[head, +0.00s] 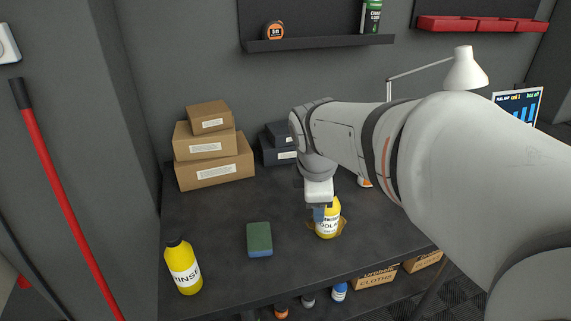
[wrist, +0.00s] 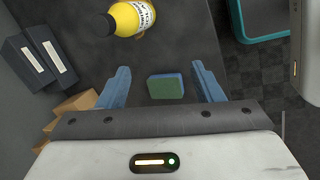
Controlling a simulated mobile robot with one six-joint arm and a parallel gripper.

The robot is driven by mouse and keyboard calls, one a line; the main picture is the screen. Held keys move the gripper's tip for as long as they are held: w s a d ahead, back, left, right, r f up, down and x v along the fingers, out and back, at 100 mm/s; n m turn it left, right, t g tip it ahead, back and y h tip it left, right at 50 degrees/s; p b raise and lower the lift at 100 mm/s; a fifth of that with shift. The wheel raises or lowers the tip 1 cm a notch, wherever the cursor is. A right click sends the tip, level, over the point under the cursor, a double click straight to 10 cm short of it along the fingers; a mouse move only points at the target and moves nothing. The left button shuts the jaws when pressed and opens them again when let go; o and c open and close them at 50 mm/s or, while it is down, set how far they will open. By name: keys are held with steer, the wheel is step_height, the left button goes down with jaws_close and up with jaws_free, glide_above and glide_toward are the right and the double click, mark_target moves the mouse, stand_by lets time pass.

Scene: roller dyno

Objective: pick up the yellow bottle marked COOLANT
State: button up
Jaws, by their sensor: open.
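The yellow bottle marked COOLANT (head: 329,226) stands on the dark workbench, its label partly readable and its upper part hidden behind my gripper in the head view. In the wrist view the yellow bottle (wrist: 133,18), with a black cap, is at the top edge, beyond the fingertips and outside the jaws. My gripper (head: 319,213) has blue fingers and overlaps the bottle in the head view. In the wrist view my gripper (wrist: 163,78) is open, its fingers wide apart with nothing held; a green and blue sponge (wrist: 166,86) shows between them, lower down on the bench.
A second yellow bottle, marked RINSE (head: 184,270), stands at the bench's front left. The sponge (head: 259,239) lies between the bottles. Cardboard boxes (head: 215,160) and dark boxes (head: 278,150) stand at the back. A white lamp (head: 464,70) stands behind my arm.

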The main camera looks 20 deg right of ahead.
mark_target(328, 211)
steer(key=w+d+f+n+h+b, duration=0.1)
steer(key=w+d+n, duration=0.55)
steer(key=n, duration=0.45)
steer(key=x, duration=0.5)
steer(key=w+x, duration=0.1)
steer(key=x, duration=0.2)
steer(key=shift+a, duration=0.3)
steer(key=shift+r+h, duration=0.1)
steer(key=shift+h, duration=0.2)
jaws_close()
